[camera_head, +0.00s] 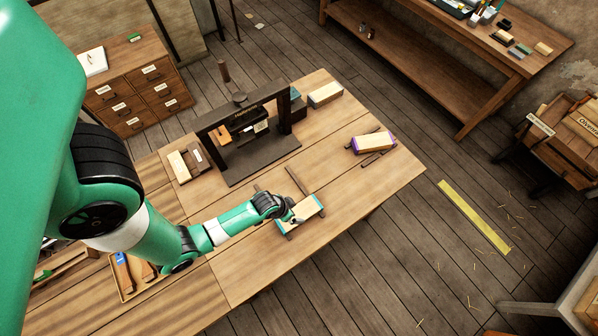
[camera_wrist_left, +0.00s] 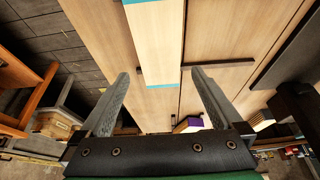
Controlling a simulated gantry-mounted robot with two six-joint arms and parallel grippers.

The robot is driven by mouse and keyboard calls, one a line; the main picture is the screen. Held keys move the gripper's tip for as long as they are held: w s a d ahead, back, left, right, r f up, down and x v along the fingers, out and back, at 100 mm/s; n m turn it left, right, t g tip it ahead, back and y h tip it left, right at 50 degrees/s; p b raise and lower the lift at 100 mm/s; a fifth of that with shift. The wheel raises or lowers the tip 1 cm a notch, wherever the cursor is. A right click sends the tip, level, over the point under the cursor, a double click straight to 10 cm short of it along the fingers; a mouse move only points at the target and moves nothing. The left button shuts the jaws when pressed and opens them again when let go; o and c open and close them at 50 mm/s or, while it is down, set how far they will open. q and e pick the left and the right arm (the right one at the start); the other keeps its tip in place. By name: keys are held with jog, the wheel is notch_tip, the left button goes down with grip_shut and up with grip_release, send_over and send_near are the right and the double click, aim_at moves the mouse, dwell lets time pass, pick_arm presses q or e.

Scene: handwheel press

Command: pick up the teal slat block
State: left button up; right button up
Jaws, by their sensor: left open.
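The teal slat block (camera_head: 303,213), pale wood with teal ends, lies on the wooden workbench near its front edge. It also shows in the left wrist view (camera_wrist_left: 157,45), ahead of the fingers and running up out of the top. My left gripper (camera_head: 291,212) is over the block's left part in the head view. In the wrist view my left gripper (camera_wrist_left: 160,73) has its two fingers wide apart, with the block lined up between them. Nothing is held. Whether a finger touches the block I cannot tell. My right gripper is in neither view.
A dark handwheel press (camera_head: 243,128) stands at the back of the workbench (camera_head: 350,190). A purple-ended block (camera_head: 373,143) lies to the right between dark strips. A pale block (camera_head: 325,95) sits at the back corner. Slats on a tray (camera_head: 187,163) lie left of the press.

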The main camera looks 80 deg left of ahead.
aim_at(301, 212)
pick_arm(q)
jog(key=x, duration=0.2)
jog(key=shift+w+f, duration=0.2)
jog(key=shift+f, duration=0.1)
jog(key=b+x, duration=0.1)
jog(key=x, duration=0.4)
jog(key=shift+f+b, duration=0.1)
jog(key=shift+b, duration=0.2)
jog(key=c, duration=1.4)
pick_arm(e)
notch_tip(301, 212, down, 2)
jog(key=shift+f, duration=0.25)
